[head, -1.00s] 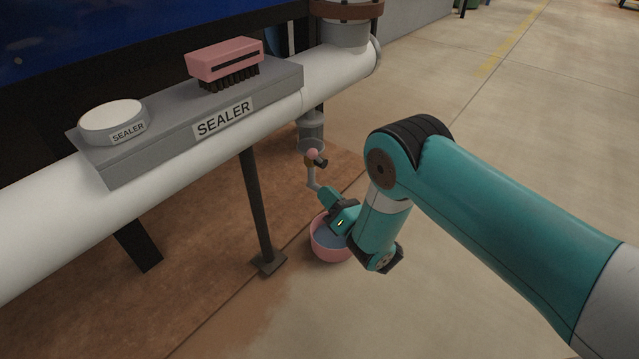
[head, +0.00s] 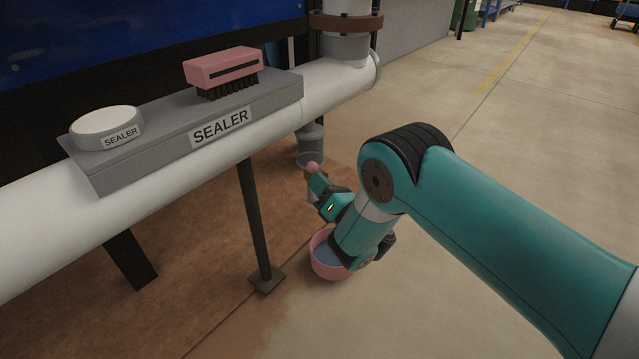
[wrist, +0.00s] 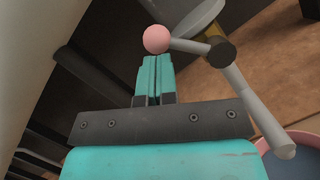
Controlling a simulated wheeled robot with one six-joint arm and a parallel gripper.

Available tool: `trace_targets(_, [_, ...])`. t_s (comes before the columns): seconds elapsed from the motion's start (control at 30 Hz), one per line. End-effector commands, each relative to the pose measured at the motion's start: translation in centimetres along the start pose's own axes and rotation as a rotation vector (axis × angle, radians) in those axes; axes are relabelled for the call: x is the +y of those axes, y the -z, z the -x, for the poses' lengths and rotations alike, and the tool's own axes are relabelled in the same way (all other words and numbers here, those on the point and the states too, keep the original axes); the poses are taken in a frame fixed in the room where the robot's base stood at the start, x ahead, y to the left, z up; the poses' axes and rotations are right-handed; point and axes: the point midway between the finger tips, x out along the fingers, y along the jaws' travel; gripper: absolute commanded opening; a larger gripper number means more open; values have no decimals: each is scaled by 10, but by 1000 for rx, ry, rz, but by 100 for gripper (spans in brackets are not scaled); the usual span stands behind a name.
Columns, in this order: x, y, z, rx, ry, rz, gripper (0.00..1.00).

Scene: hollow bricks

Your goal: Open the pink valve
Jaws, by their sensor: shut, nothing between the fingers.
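The pink valve shows as a pink ball knob (wrist: 157,39) on a short grey lever in the wrist view. The lever joins a dark pivot (wrist: 222,53) on a grey spout pipe (wrist: 255,110). In the head view the pink knob (head: 313,166) sits below the white pipe, and the spout is mostly hidden behind my gripper. My gripper (wrist: 157,62) is shut with its teal fingers together and nothing between them. Its fingertips are right by the knob, just under it in the wrist view; I cannot tell whether they touch.
A pink bucket (head: 328,270) with bluish liquid stands on the floor beneath. A black support post (head: 257,215) stands to the left. The large white pipe (head: 190,160) carries a grey tray (head: 165,125) with a pink brush (head: 223,68) and a sealer tin (head: 105,125). Floor to the right is clear.

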Motion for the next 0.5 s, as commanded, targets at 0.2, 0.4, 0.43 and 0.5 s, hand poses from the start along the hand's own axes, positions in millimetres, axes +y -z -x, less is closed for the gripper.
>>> trace_targets(0.2, [2,-5,0,0,26,-79,0])
trace_targets(0.4, [2,-5,1,0,42,-132,0])
trace_targets(0.43, [2,-5,1,0,45,-141,0])
trace_targets(0.5, [3,-6,1,0,52,-164,0])
